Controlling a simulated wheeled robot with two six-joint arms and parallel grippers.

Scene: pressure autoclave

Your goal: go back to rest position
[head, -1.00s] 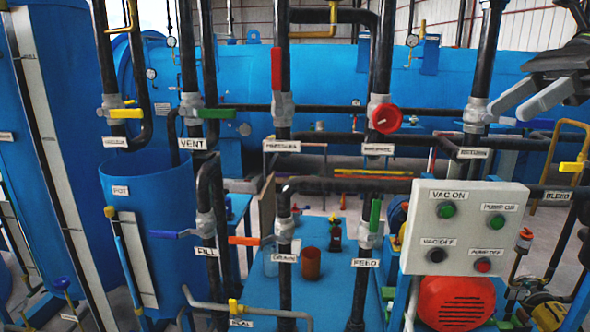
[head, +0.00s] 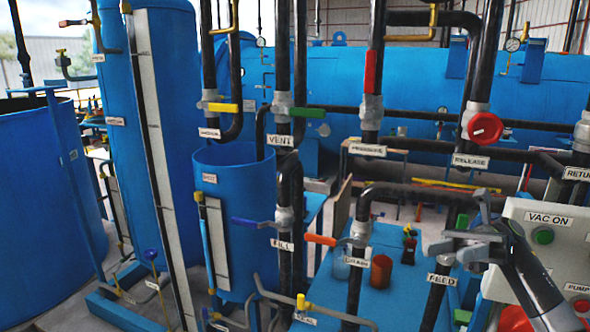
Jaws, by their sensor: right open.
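My right gripper (head: 450,250) is in the lower right of the head view, its arm coming in from the bottom right. Its grey fingers are apart and I see nothing between them. It shows in front of the pipe labelled FEED (head: 441,279) and hides part of that pipe and its valve. I cannot tell whether it touches the pipe. My left gripper is not in view.
The white control panel (head: 540,217) with buttons is close beside my right arm. Black pipes carry a red lever (head: 370,72), a red round knob (head: 485,128) and an orange lever (head: 320,240). A blue pot (head: 240,190) and tall blue tank (head: 178,100) stand left.

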